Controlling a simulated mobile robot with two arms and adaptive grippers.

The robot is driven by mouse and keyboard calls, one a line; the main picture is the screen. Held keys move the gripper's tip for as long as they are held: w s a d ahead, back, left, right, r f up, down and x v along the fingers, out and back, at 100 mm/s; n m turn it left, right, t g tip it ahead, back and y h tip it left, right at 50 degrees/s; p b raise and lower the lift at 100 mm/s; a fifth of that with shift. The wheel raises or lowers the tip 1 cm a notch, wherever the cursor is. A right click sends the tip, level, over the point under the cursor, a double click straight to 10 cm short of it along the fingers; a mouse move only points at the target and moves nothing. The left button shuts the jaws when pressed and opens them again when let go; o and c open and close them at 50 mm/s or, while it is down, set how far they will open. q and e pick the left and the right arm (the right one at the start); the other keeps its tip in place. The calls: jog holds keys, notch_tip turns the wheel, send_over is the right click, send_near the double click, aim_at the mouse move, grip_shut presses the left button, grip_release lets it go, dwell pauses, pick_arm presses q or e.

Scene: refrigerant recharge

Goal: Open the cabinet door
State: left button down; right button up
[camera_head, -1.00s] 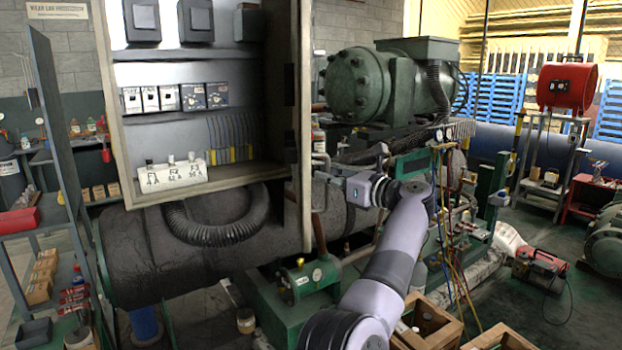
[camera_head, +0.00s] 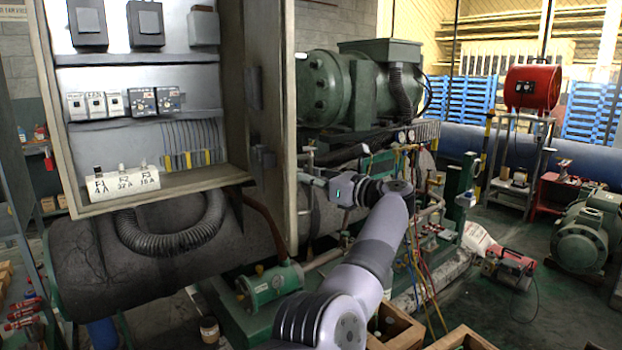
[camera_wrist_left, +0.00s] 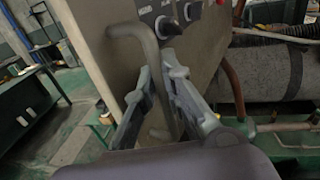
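The grey cabinet (camera_head: 55,110) stands open at the left of the head view, with switches, dials and fuses inside. Its door (camera_head: 272,120) is swung out at the right side, and its inner face shows at a steep angle. The wrist view shows the door's outer face (camera_wrist_left: 95,35) with dark knobs and a bent bar handle (camera_wrist_left: 150,50). My left gripper (camera_wrist_left: 160,72) has its fingers on both sides of the handle, closed on it. In the head view the door hides the fingertips; the wrist (camera_head: 345,188) is right of the door. My right gripper is not in view.
A dark tank (camera_head: 90,260) with a ribbed hose lies below the cabinet. A green compressor (camera_head: 350,90) and pipes stand behind the door. Wooden crates (camera_head: 395,328) stand low in front.

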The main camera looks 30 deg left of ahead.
pick_arm(q)
jog(key=c, duration=1.7)
grip_release()
jog(key=shift+a, duration=0.1)
jog(key=v, duration=0.7)
jog(key=shift+d, duration=0.25)
jog(key=shift+s, duration=0.1)
